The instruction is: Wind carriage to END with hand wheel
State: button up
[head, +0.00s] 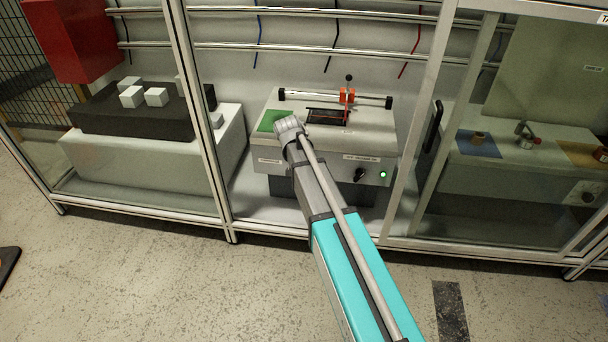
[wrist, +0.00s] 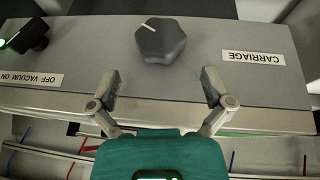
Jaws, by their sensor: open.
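The hand wheel (wrist: 161,40) is a dark grey lobed knob with a white pointer line, on the machine's front panel beside the CARRIAGE label (wrist: 253,57). My gripper (wrist: 159,84) is open and empty, with one finger to each side. In the wrist view the wheel lies just beyond the fingertips, apart from them. In the head view my arm hides the wheel and the gripper fingers. The orange-red carriage (head: 347,95) sits on a horizontal rail (head: 310,95) on top of the machine, right of the rail's middle. No END mark is legible.
The vacuum knob (head: 359,174) and a lit green lamp (head: 383,174) are on the panel's right. Enclosure posts (head: 203,120) stand left and right of the machine. A black block with white cubes (head: 131,97) is at left, and another bench (head: 510,175) at right.

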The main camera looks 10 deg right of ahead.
jog(key=shift+b+x, duration=3.15)
jog(key=shift+x, duration=0.6)
jog(key=c, duration=0.8)
jog(key=shift+m+t+y, duration=0.3)
jog(key=shift+t+y, duration=0.2)
jog(key=shift+y, duration=0.8)
jog(key=o, duration=0.8)
